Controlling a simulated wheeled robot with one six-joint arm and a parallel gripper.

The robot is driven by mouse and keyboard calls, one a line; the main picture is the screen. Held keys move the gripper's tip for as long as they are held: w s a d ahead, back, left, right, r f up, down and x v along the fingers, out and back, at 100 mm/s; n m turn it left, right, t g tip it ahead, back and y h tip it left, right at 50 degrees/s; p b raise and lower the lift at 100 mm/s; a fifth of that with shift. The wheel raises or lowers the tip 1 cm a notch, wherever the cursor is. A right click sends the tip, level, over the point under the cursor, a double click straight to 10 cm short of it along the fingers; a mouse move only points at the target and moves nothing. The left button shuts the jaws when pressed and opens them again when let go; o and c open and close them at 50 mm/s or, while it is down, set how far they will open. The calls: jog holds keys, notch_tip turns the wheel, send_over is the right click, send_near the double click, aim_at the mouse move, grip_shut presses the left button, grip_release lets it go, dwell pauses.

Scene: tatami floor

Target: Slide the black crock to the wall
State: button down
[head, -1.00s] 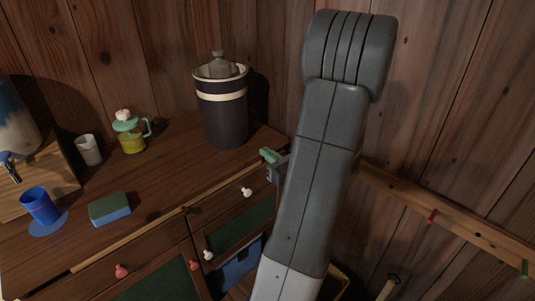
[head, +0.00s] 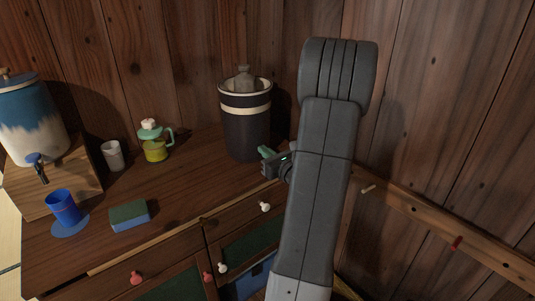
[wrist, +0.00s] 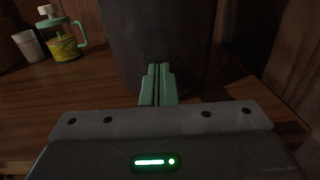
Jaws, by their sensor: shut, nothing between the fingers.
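The black crock (head: 247,133) with a cream band and a grey lid stands upright at the back right of the wooden cabinet top, near the wooden wall (head: 190,60). My gripper (head: 264,153) is low at the crock's front right side, its green fingers pointing toward it. In the wrist view the shut, empty fingers (wrist: 157,84) are in front of the crock's dark side (wrist: 155,35). I cannot tell whether the tips touch it. My arm hides part of the area right of the crock.
Left of the crock stand a green-lidded yellow jar (head: 154,147), a white cup (head: 113,156), a sponge (head: 130,215), a blue cup (head: 64,207) and a blue-and-white dispenser (head: 31,125) on a wooden stand. A wall rail (head: 440,224) with pegs runs at right.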

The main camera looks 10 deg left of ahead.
jog(key=b+x, duration=0.2)
jog(key=x, duration=1.3)
jog(key=shift+w+a, duration=0.15)
jog(key=shift+a, duration=0.05)
jog(key=shift+d, duration=0.1)
